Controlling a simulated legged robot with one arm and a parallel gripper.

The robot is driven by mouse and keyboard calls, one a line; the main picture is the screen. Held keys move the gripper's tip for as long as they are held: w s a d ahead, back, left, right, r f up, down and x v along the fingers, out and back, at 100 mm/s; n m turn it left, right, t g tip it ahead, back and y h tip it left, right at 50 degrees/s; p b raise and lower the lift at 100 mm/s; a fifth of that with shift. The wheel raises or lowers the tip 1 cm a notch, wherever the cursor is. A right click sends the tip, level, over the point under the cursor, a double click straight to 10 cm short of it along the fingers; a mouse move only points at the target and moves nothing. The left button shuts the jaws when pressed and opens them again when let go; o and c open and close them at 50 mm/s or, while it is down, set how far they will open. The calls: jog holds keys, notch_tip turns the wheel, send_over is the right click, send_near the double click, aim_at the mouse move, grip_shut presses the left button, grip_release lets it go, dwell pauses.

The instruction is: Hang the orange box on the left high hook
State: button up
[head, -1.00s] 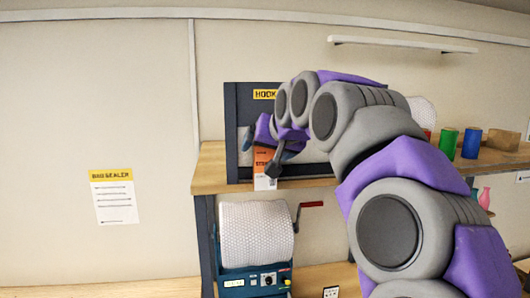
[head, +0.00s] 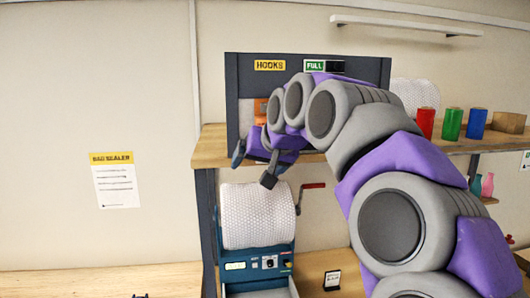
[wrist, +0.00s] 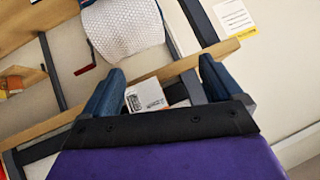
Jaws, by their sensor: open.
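The orange box (head: 260,108) shows as a small orange patch inside the dark-framed hook panel (head: 232,100), under the yellow HOOKS sign (head: 269,65). My arm and gripper hide most of it. My gripper (head: 254,166) is open, in front of the panel's lower left part, with its fingers pointing down and apart. In the wrist view, a white printed face (wrist: 146,96), probably the box's lower part, shows between the spread fingers; I see no finger closed on it. The hooks are hidden, so I cannot tell whether the box hangs on one.
A wooden shelf (head: 212,150) carries the panel, with red (head: 425,122), green (head: 452,123) and blue (head: 475,123) cups at right. Below stands a machine with a white bubble-wrap roll (head: 257,216) and red-handled crank. The wall at left is clear, apart from a BAG SEALER notice (head: 115,182).

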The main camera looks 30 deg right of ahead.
jog(key=w+a+f+n+g+y+b, duration=0.1)
jog(key=w+a+f+n+g+b, duration=0.15)
jog(key=f, duration=0.85)
jog(key=w+a+f+n+g+y+b, duration=0.1)
jog(key=w+f+g+b, duration=0.25)
jog(key=f, duration=0.65)
jog(key=s+a+f+n+g+b, duration=0.1)
jog(key=s+a+f, duration=0.3)
jog(key=s, duration=0.5)
jog(key=s+a+f+g+h+b, duration=0.1)
jog(key=s+a+f+b, duration=0.15)
jog(key=s+f, duration=0.55)
jog(key=s+a+f+n+g+b, duration=0.15)
jog(key=s+a+f, duration=0.25)
jog(key=s, duration=0.6)
jog(key=s+d+f+m+g, duration=0.1)
jog(key=s+f, duration=0.4)
jog(key=s, duration=0.3)
jog(key=s+d+f+m+g+h, duration=0.1)
jog(key=s+f, duration=0.5)
jog(key=s, duration=0.2)
jog(key=shift+b, duration=0.45)
jog(key=shift+w+d, duration=0.1)
